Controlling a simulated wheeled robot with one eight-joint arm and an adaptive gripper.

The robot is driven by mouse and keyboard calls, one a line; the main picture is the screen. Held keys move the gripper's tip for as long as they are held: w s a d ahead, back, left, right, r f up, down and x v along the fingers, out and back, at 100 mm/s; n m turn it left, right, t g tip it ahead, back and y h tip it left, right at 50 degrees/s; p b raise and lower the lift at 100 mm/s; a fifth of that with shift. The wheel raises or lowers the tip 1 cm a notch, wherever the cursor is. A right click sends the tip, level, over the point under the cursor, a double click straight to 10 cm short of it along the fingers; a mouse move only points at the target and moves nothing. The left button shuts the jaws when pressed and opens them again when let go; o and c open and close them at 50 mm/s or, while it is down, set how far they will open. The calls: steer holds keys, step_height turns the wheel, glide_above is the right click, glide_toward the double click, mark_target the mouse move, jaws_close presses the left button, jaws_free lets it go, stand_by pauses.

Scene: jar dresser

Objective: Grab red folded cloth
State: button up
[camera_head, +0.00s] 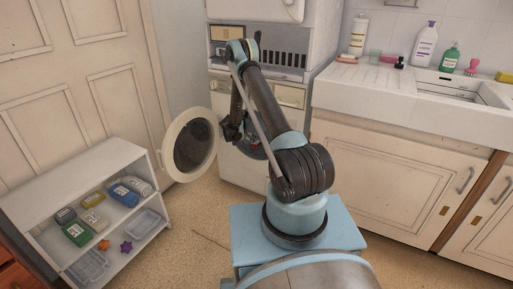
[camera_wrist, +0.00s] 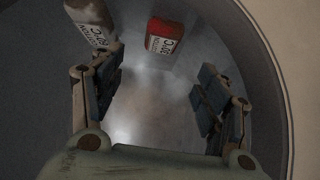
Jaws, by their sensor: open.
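The red folded cloth (camera_wrist: 165,36), with a white printed label, lies in the grey metal drum (camera_wrist: 155,95) in the wrist view. It is beyond my gripper (camera_wrist: 160,82), which is open and empty with one finger on each side of the drum. The cloth sits between the finger lines, a little above the middle, and is not touched. In the head view my gripper (camera_head: 232,130) is at the washer's round opening, partly hidden by my arm.
A beige labelled cloth (camera_wrist: 91,20) lies left of the red one, close to the left finger. The open round door (camera_head: 190,146) hangs left of the washer (camera_head: 290,95). A white shelf (camera_head: 100,170) with several items stands left; a sink counter (camera_head: 385,90) stands right.

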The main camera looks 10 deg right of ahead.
mark_target(256, 144)
steer(key=x, duration=1.2)
steer(key=shift+w+f, duration=0.3)
steer(key=shift+f, duration=0.1)
steer(key=c, duration=0.7)
